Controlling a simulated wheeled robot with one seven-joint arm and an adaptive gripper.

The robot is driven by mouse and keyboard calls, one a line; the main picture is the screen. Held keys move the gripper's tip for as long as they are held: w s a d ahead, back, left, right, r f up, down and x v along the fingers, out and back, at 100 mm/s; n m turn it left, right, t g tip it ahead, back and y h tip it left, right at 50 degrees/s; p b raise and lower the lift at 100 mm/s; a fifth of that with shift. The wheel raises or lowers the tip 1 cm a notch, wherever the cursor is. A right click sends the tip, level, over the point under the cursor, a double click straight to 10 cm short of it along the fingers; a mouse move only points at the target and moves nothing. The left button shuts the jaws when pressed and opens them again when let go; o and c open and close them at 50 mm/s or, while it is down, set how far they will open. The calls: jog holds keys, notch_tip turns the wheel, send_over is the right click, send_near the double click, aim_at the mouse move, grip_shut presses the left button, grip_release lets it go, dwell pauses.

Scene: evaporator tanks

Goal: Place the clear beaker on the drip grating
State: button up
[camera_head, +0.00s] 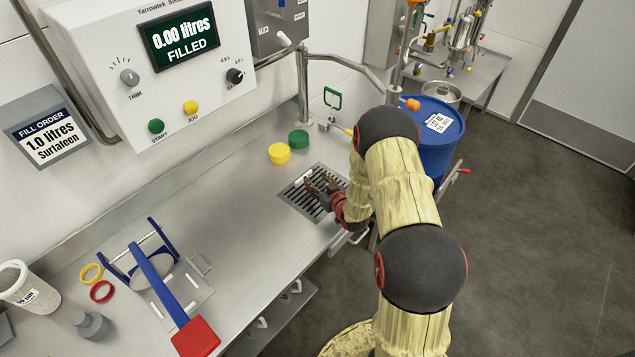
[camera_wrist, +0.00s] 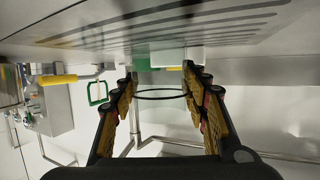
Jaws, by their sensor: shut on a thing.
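My gripper (camera_head: 326,192) is low over the drip grating (camera_head: 297,199), a slotted dark panel set in the steel bench. In the wrist view its two fingers (camera_wrist: 160,84) are closed around the clear beaker, whose thin dark rim (camera_wrist: 160,98) shows as a ring between them. The beaker's see-through wall is hard to make out, and in the head view the gripper mostly hides it. The grating slots (camera_wrist: 190,22) run across the top of the wrist view, close to the fingertips. I cannot tell whether the beaker's base touches the grating.
A yellow cap (camera_head: 279,153) and a green cap (camera_head: 298,139) stand behind the grating, near a steel pipe (camera_head: 303,90). A blue drum (camera_head: 436,145) is at right. The filler display (camera_head: 180,37) reads 0.00 litres.

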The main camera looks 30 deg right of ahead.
jog(key=shift+f, duration=0.2)
jog(key=o, duration=1.1)
jog(key=shift+o, duration=0.2)
jog(key=shift+r, duration=0.15)
